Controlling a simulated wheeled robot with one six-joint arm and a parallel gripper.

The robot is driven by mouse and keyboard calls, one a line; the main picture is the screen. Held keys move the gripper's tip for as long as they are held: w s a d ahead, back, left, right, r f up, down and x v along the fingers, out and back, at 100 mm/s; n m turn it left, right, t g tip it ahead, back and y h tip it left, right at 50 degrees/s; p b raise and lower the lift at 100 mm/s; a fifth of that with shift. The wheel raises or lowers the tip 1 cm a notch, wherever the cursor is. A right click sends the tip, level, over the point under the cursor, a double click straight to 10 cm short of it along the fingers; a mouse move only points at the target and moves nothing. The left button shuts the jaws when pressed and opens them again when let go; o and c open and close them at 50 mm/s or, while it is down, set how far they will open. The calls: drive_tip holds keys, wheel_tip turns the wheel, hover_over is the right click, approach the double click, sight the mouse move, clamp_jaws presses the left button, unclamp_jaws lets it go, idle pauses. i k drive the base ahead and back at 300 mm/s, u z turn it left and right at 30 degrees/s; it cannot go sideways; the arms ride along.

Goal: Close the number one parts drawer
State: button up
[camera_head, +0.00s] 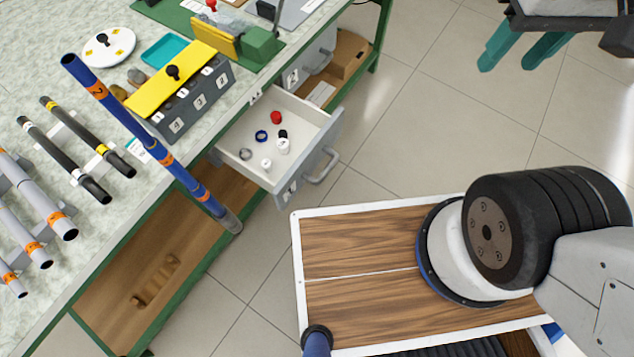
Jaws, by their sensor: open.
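The number one parts drawer (327,142) is pulled out from under the green-framed workbench. Its grey front has a bar handle (321,167) and a label (291,192) that is hard to read from this angle. Inside lie a red cap (276,117), a blue ring (261,135), a grey ring (245,154) and small white and black pieces. My gripper (508,66) is at the top right, its two teal fingers apart and empty. It is over the floor, well to the right of the drawer and not touching it.
Drawer two (318,55) is farther back beside an open shelf. The bench (20,85) carries a yellow-topped numbered box (180,80), a teal tray (164,50) and several rods. A blue rod (140,135) rises past the bench edge. Tiled floor (400,130) is clear between drawer and gripper.

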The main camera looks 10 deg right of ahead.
sight(312, 132)
drive_tip(key=k, duration=0.55)
drive_tip(key=z, duration=0.6)
drive_tip(key=i, duration=0.6)
drive_tip(key=u, duration=1.45)
drive_tip(key=i, duration=0.45)
drive_tip(key=u, duration=0.2)
drive_tip(key=k, duration=1)
